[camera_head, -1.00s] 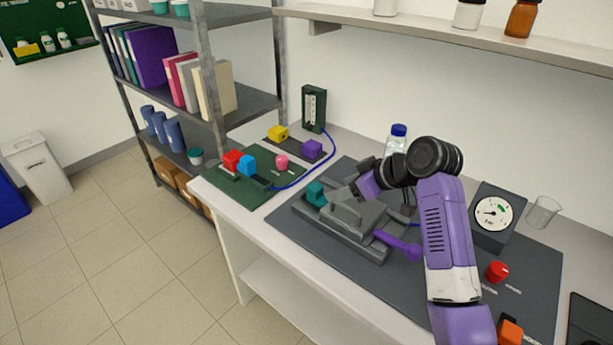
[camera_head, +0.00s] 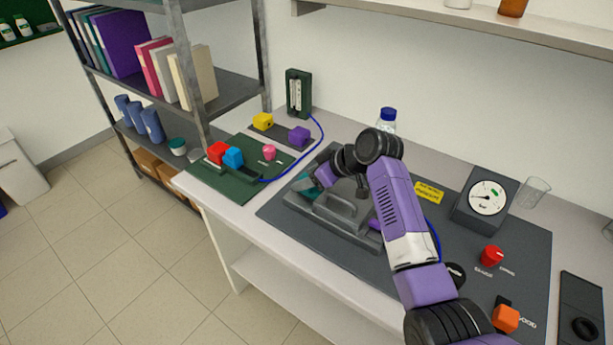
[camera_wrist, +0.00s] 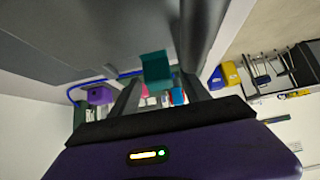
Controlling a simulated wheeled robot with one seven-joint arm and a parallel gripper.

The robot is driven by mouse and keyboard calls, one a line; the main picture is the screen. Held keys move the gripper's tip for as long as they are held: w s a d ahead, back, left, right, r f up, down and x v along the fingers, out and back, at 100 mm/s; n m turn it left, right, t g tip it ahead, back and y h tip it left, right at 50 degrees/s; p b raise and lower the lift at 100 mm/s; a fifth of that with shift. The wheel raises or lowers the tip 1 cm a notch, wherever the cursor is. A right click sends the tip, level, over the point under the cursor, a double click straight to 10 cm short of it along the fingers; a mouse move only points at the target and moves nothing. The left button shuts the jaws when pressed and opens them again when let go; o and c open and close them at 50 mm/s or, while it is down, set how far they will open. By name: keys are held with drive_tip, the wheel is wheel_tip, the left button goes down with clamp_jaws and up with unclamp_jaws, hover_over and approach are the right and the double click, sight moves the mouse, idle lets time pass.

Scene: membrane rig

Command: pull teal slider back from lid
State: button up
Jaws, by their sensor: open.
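The teal slider (camera_head: 302,184) sits at the left end of the grey rig, beside the grey lid (camera_head: 343,210) with its raised handle. My gripper (camera_head: 314,186) is over that left end and partly hides the slider. In the wrist view the teal slider (camera_wrist: 156,68) shows as a block ahead, between the lines of my two open fingers (camera_wrist: 160,92). Whether the fingers touch it I cannot tell. A purple lever (camera_head: 374,224) at the lid's right end is mostly hidden by my arm.
A green board (camera_head: 235,172) with red, blue and pink parts lies to the left. Yellow (camera_head: 263,121) and purple (camera_head: 299,135) blocks stand behind it. A pressure gauge (camera_head: 487,198) and red knob (camera_head: 492,256) are at right. A blue tube runs behind.

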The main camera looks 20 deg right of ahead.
drive_tip(key=shift+w+a+f, duration=0.1)
drive_tip(key=shift+w+f, duration=0.05)
clamp_jaws()
idle(1.4)
